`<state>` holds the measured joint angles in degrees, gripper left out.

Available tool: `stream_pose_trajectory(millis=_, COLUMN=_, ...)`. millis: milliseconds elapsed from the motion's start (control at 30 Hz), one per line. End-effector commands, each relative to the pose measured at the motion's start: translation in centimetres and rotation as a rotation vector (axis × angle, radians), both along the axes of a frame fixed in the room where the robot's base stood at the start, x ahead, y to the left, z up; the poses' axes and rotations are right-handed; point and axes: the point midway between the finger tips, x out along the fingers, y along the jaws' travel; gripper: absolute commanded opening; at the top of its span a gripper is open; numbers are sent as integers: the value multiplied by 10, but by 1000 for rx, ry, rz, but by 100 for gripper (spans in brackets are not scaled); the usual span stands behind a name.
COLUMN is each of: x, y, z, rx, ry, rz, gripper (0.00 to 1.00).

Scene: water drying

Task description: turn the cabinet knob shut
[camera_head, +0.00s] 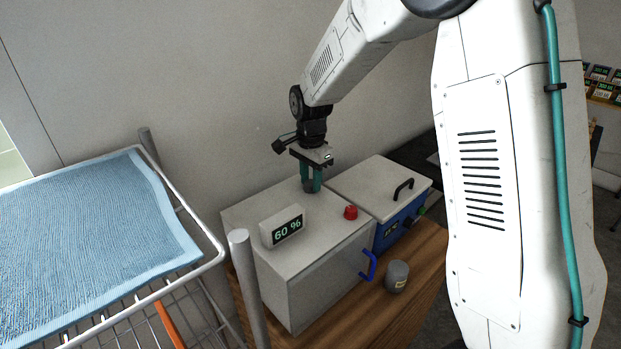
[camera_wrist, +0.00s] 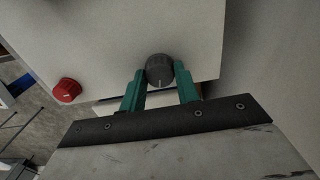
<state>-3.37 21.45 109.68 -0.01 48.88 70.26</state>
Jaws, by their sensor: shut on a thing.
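The grey cabinet (camera_head: 320,283) stands on a wooden table, with a blue handle (camera_head: 369,266) on its front door. A dark grey knob (camera_wrist: 160,69) with a white mark sits on the cabinet top in the wrist view. My gripper (camera_wrist: 160,82) has its green fingers on both sides of this knob and is shut on it. In the head view my gripper (camera_head: 311,184) points down at the back of the cabinet top and mostly hides the knob. A red knob (camera_head: 350,212) stands apart on the same top, and it also shows in the wrist view (camera_wrist: 67,90).
A display (camera_head: 283,226) reading 60 % stands on the cabinet top. A blue box with a grey lid (camera_head: 372,186) stands to the right. A small grey jar (camera_head: 396,277) is on the wooden table (camera_head: 425,262). A wire rack with a blue cloth (camera_head: 85,235) is at left.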

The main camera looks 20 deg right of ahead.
Motion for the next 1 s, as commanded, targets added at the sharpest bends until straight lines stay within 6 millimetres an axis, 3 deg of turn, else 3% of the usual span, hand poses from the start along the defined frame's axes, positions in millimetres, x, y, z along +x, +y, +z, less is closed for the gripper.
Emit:
stream_pose_trajectory(millis=367, x=0, y=0, z=1, rx=0, ry=-1, rz=155, gripper=9)
stream_pose_trajectory(millis=1000, x=0, y=0, z=1, rx=0, ry=-2, rz=749, gripper=9)
